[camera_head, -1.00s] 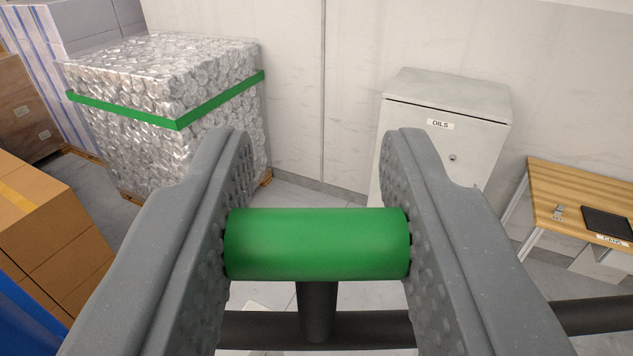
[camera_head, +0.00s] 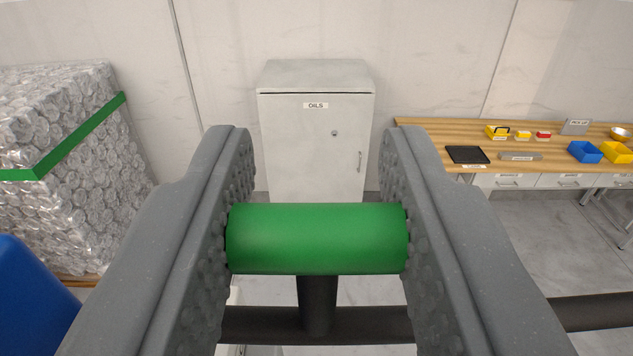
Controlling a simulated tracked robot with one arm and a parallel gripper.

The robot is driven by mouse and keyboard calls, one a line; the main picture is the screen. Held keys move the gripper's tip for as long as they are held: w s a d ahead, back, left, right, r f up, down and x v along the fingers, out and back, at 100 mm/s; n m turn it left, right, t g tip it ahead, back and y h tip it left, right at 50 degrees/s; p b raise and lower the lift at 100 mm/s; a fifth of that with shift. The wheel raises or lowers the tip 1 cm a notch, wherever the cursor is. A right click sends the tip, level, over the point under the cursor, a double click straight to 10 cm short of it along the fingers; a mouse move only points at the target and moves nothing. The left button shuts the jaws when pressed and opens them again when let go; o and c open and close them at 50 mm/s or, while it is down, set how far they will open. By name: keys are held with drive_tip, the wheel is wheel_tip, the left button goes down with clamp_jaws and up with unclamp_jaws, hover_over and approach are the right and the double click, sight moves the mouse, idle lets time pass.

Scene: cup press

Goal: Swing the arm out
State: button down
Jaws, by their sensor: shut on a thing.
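My gripper (camera_head: 316,238) is shut on a green cylindrical grip (camera_head: 316,225), with one grey finger pressed on each of its ends. The grip lies level across the picture. A dark post (camera_head: 318,300) runs down from its middle to a dark horizontal bar (camera_head: 265,325) behind and below. The bar shows again to the right of the right finger. The fingers hide parts of the bar.
A grey cabinet labelled OILS (camera_head: 316,140) stands ahead against the wall. A strapped bale of crushed cans (camera_head: 70,200) is at the left, with a blue thing (camera_head: 30,300) in front. A wooden bench (camera_head: 560,165) with small bins is at the right. Floor shows between them.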

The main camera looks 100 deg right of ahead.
drive_tip(key=shift+a, duration=0.1)
idle(0.3)
drive_tip(key=c, duration=1)
unclamp_jaws()
drive_tip(key=shift+w+a, duration=0.15)
